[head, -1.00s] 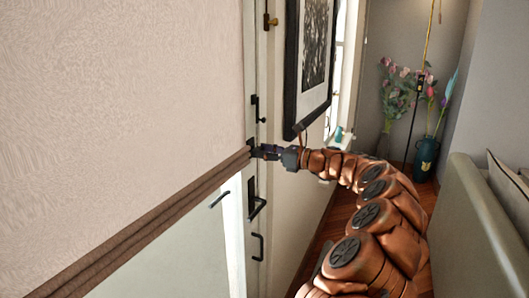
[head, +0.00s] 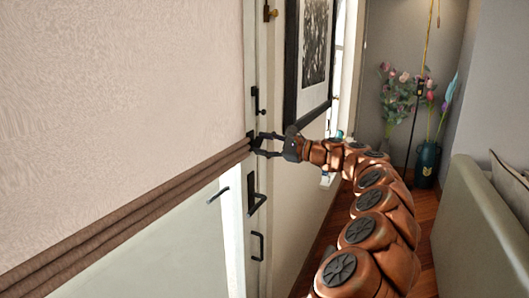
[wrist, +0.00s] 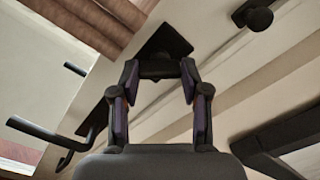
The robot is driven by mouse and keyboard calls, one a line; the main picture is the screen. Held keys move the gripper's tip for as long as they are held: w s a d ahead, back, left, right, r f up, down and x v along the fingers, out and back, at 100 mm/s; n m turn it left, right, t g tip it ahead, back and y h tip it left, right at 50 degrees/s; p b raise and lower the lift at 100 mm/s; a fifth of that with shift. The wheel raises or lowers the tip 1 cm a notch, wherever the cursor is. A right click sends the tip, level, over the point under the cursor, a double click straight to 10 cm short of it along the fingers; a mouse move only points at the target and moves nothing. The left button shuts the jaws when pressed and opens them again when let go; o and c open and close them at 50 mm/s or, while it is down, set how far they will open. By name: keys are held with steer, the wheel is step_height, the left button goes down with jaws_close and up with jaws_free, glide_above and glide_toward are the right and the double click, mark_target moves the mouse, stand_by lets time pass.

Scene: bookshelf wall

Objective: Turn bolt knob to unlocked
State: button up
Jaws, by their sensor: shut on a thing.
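The bolt knob (wrist: 157,66) is a small dark knob on a black plate (wrist: 172,40), seen at the top middle in the wrist view. In the head view the plate (head: 251,138) shows on the door's edge, beside the end of the brown blind roll. My gripper (wrist: 160,78) is shut on the knob, with one fingertip on each side of it. In the head view my gripper (head: 262,145) reaches the plate from the right, its two fingers one above the other. The knob itself is mostly hidden there by the fingers, and its lock position cannot be told.
A black door handle (head: 254,194) sits below the knob, with a pull handle (head: 258,246) lower. A black slide bolt (head: 257,104) is above. A framed picture (head: 309,60) hangs close to my wrist. A sofa (head: 470,215) stands at the right.

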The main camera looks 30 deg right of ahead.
steer(key=shift+n+b, duration=3.15)
steer(key=shift+n, duration=1.35)
steer(key=o, duration=1.1)
steer(key=shift+o, duration=0.2)
steer(key=v, duration=1.2)
